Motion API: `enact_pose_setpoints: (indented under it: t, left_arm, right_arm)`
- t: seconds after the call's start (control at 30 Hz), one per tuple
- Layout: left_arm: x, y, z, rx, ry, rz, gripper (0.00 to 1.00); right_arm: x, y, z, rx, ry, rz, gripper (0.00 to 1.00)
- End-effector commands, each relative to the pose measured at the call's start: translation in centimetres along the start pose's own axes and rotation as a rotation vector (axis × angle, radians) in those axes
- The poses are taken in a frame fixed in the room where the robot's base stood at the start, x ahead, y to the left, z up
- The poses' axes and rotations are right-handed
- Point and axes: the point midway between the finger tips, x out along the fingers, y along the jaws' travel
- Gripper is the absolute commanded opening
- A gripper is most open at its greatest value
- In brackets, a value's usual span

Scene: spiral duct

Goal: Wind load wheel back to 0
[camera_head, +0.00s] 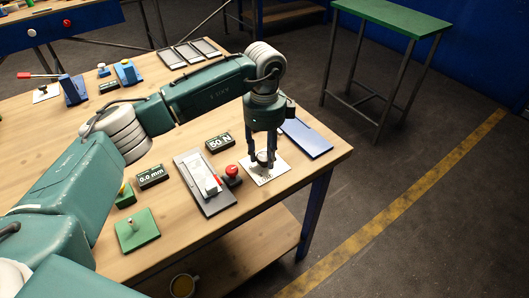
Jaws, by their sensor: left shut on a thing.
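The load wheel (262,157) is a small round knob standing on a white dial plate (277,168) near the table's right end. My left gripper (262,162) reaches down over it and is shut on it, with dark fingers on either side. The fingers hide part of the wheel and of the dial, and the dial marks are too small to read. A black display reading "50 N" (219,143) stands to the left of the wheel. My right gripper is not in view.
A grey plate with a slider (195,174) and a red knob (232,171) lie close left of the gripper. A "0.0 mm" display (151,176) and a green plate with a peg (134,228) stand farther left. A blue panel (307,137) lies right of the dial, near the table edge.

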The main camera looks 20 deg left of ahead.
Motion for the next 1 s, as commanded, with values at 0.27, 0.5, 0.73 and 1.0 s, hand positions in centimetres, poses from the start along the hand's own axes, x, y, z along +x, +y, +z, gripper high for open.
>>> enact_pose_setpoints:
  t: [0.27,0.5,0.73,1.0]
  left_arm:
    - [-0.25,-0.16,0.09,-0.264,-0.001,-0.006,0.10]
    - [-0.29,-0.17,0.08,-0.465,0.001,-0.006,0.10]
    - [-0.27,-0.18,0.10,-0.604,0.001,-0.006,0.10]
    - [-0.23,-0.19,0.11,-0.686,0.001,-0.007,0.10]
  right_arm:
    - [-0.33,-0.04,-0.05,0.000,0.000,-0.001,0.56]
    - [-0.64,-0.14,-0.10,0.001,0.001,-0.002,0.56]
    - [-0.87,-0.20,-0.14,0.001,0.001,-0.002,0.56]
    - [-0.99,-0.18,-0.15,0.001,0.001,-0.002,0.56]
